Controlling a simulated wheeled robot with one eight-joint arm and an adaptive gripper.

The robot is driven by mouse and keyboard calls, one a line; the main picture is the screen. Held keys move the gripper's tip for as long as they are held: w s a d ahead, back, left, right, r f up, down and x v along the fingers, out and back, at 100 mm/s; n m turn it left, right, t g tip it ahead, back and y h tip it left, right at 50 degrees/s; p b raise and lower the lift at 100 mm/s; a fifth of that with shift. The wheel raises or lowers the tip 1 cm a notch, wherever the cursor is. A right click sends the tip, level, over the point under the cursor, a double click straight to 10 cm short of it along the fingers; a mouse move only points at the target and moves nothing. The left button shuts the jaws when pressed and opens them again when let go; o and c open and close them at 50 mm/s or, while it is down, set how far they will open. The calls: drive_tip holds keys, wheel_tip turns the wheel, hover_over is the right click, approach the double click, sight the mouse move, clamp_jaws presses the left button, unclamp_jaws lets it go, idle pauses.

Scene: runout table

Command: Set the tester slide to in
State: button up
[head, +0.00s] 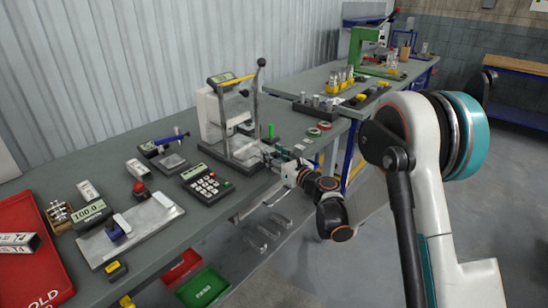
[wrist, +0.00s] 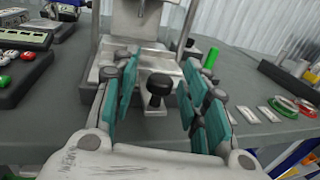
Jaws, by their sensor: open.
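The tester (head: 211,112) stands on the bench, a white housing with a metal frame, a black-knobbed lever and a base tray. In the wrist view its metal base (wrist: 150,62) lies straight ahead. A black knob (wrist: 158,88) on a small metal block, apparently the slide's handle, sticks out at the base's front edge. My gripper (wrist: 160,76) is open, its teal-padded fingers on either side of the knob, with gaps visible on both sides. In the head view my gripper (head: 272,152) is at the tester's front; the knob is hard to make out there.
A keypad device (head: 206,183) stands left of the tester. A green cylinder (wrist: 211,58) and red and green rings (wrist: 290,106) are to the right. A red tray (head: 30,255) is at the bench's left end. Bins (head: 203,287) sit below the front edge.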

sight(251, 150)
clamp_jaws()
drive_tip(key=x, duration=0.3)
drive_tip(key=s+a+x, duration=0.1)
drive_tip(key=x, duration=0.7)
drive_tip(key=shift+s+a, duration=0.2)
drive_tip(key=shift+a, duration=0.25)
unclamp_jaws()
drive_tip(key=shift+a, duration=0.1)
drive_tip(key=v, duration=1.2)
